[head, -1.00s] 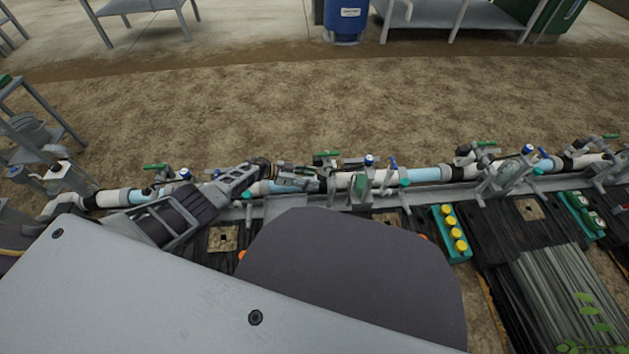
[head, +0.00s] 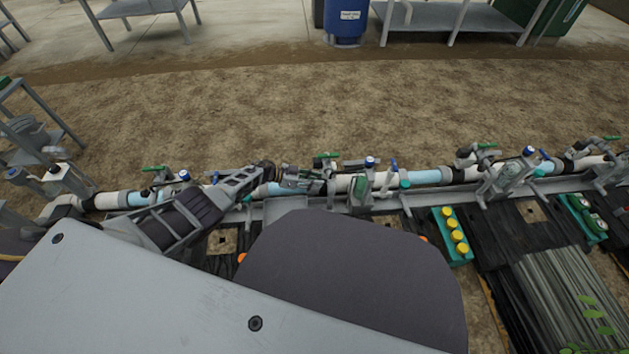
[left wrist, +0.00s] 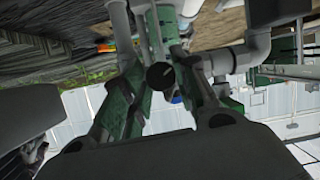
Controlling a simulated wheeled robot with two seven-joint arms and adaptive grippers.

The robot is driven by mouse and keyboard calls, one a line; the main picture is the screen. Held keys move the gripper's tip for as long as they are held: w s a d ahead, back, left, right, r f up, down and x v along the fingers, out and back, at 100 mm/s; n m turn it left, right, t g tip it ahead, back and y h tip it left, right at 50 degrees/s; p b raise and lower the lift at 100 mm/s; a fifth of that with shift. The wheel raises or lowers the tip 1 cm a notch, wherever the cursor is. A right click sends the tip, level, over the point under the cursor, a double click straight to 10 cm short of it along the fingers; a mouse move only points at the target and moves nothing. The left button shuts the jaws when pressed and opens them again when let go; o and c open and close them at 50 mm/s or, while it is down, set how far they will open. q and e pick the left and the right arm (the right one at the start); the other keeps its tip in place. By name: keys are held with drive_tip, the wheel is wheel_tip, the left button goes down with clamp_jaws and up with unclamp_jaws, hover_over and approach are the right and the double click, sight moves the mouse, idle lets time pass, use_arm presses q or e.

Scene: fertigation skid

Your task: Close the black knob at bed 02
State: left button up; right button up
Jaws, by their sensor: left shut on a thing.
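My left arm reaches from the left to the pipe line in the head view, with the left gripper (head: 302,182) at the pipe near the middle. In the left wrist view the gripper's two fingers with green pads stand on either side of the round black knob (left wrist: 160,75), and the gripper is shut on it. The knob's stem and its contact with the pads are partly hidden. In the head view the gripper covers the knob. No bed number is readable. My right gripper is not in view.
The white and light-blue pipe (head: 430,175) runs across the scene with several valves with green and blue handles. A teal tray with yellow caps (head: 452,236) lies in front of it on the right. Bare soil lies behind, with a blue tank (head: 346,22) at the back.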

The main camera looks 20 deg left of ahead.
use_arm(q)
drive_tip(key=shift+m+p, duration=0.3)
drive_tip(key=shift+m, duration=0.1)
drive_tip(key=shift+s+f+m+t+y, duration=0.1)
drive_tip(key=shift+m+t+y, duration=0.3)
drive_tip(key=shift+m+t, duration=1.3)
drive_tip(key=shift+m, duration=0.3)
drive_tip(key=o, duration=1)
drive_tip(key=shift+s+a, duration=0.1)
drive_tip(key=v, duration=0.7)
